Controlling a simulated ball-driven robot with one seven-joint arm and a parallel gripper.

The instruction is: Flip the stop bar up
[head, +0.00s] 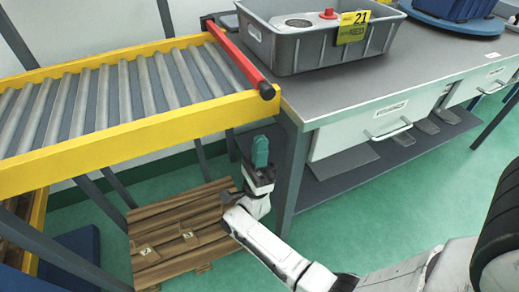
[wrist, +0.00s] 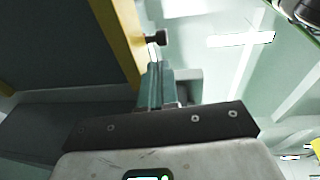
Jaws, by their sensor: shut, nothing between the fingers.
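The red stop bar (head: 238,57) lies flat across the end of the roller conveyor, from a dark mount at the back to a black end knob at the front. In the wrist view the black knob (wrist: 157,37) sticks out beside the yellow rail, seen from below. My gripper (head: 260,148) points upward with its teal fingers shut and empty. It is below the knob, near the table corner, and apart from it. The wrist view shows the closed fingers (wrist: 155,82) just short of the knob in the picture. The red part of the bar is hidden there.
The conveyor's yellow side rail (head: 140,133) is left of my gripper. The grey worktable (head: 330,95) is to the right, its leg close to my wrist. A grey bin (head: 300,48) with tag 21 stands on it. A wooden pallet (head: 160,222) lies on the floor below.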

